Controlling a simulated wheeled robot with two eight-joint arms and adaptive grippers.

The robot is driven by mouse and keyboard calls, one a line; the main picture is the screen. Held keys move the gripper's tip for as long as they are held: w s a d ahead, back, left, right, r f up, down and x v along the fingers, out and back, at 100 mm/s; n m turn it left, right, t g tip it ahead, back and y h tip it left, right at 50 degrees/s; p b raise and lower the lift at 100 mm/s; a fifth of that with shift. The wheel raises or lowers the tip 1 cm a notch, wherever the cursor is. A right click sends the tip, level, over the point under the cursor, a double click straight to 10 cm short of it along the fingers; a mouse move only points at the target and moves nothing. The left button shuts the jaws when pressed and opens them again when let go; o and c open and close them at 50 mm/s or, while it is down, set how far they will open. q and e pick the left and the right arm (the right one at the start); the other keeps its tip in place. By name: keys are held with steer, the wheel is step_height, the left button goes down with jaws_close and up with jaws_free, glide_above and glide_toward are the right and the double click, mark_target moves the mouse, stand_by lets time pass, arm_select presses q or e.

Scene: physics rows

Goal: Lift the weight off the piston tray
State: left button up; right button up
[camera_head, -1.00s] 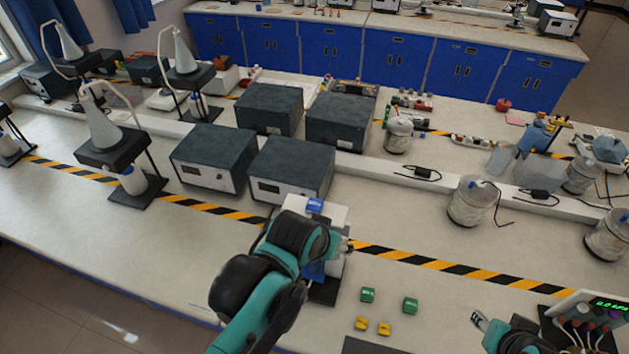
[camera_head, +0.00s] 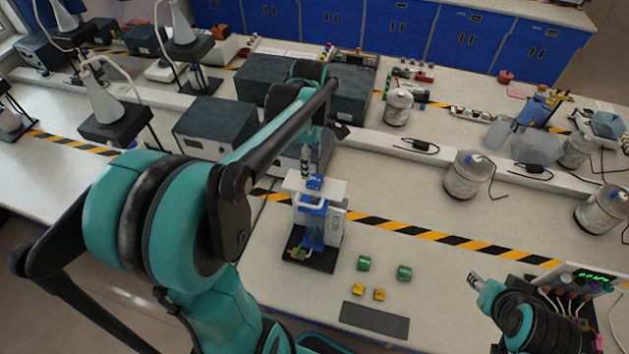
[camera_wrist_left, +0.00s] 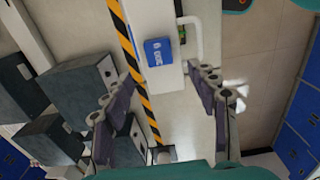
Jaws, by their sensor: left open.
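A blue weight (camera_head: 314,183) sits on the white piston tray (camera_head: 333,189), on top of an apparatus with a blue body (camera_head: 313,226) and dark base. In the left wrist view the blue weight (camera_wrist_left: 159,52) lies on the white tray (camera_wrist_left: 150,18). My left gripper (camera_head: 306,172) is just behind and above the weight. In the wrist view its fingers (camera_wrist_left: 160,72) are spread, with the weight centred ahead between them, apart from both. My right gripper (camera_head: 474,279) is at the lower right, small, its jaw opening unclear.
Two green weights (camera_head: 364,263) (camera_head: 404,272) and two yellow ones (camera_head: 361,290) (camera_head: 379,295) lie right of the apparatus. A dark mat (camera_head: 374,319) is in front of them. Grey boxes (camera_head: 214,128) stand behind. A powered panel (camera_head: 590,277) is near my right arm.

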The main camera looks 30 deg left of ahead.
mark_target(315, 179)
arm_select(q)
steer(key=f, duration=0.4)
steer(key=d+f, duration=0.1)
steer(key=f, duration=0.1)
steer(key=shift+w+f, duration=0.15)
jaws_close()
